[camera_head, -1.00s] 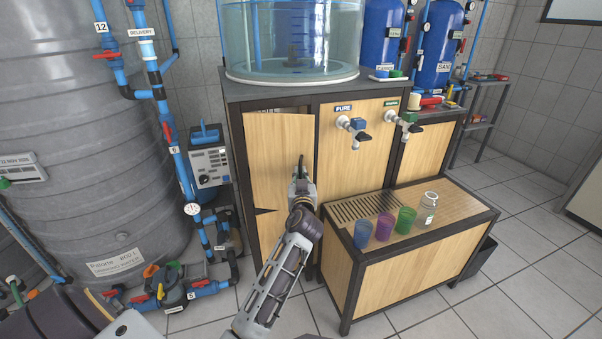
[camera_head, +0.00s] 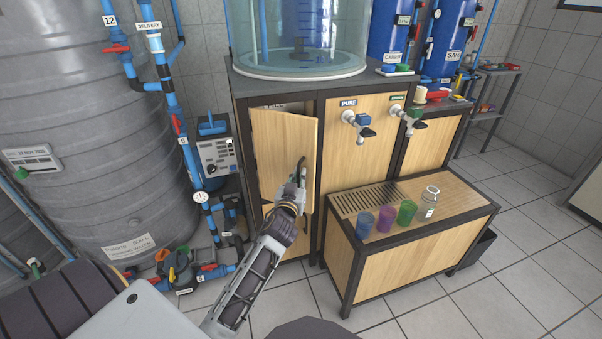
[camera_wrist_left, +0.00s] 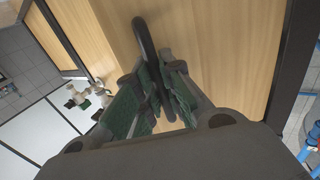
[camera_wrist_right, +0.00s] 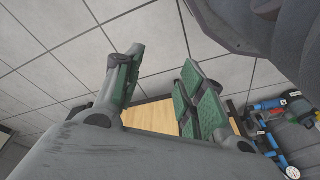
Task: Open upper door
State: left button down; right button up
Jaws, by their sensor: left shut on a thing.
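The upper door (camera_head: 283,150) is a light wood panel on the left of the dark-framed cabinet. My left gripper (camera_head: 299,187) is at this handle. In the left wrist view the dark bar of the handle (camera_wrist_left: 145,45) passes between the green-padded fingers of my left gripper (camera_wrist_left: 158,95), which are shut on it. My right gripper (camera_wrist_right: 158,85) shows only in its own wrist view, with its fingers apart and nothing between them.
A low wooden bench (camera_head: 408,255) with cups and a glass jar stands right of the door. A grey tank (camera_head: 85,130) and blue pipes (camera_head: 172,100) stand at the left. Two taps stick out of the panel beside the door. Tiled floor is free in front.

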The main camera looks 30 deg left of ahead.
jog(key=s+d+f+p, duration=0.2)
jog(key=d+f+p, duration=0.1)
jog(key=f, duration=0.4)
jog(key=s+d+f+h+p, duration=0.1)
jog(key=s+d+f+p, duration=0.15)
jog(key=f, duration=0.45)
jog(key=s+d+f+p, duration=0.2)
jog(key=f+p, duration=0.2)
jog(key=f, duration=0.3)
pick_arm(q)
jog(key=s+a+m+h+p, duration=0.5)
jog(key=s+h, duration=0.5)
jog(key=s, duration=0.2)
jog(key=shift+a+m, duration=0.15)
jog(key=shift+m, duration=0.75)
pick_arm(e)
jog(key=s+d+f, duration=0.1)
jog(key=s+d, duration=0.5)
jog(key=s, duration=0.5)
jog(key=shift+d+f+g+h, duration=0.2)
jog(key=shift+g+h, duration=0.1)
jog(key=shift+h, duration=0.1)
pick_arm(q)
jog(key=shift+s, duration=0.1)
jog(key=c, duration=1.5)
grip_release()
pick_arm(e)
jog(key=shift+w, duration=0.15)
pick_arm(q)
jog(key=shift+s, duration=0.1)
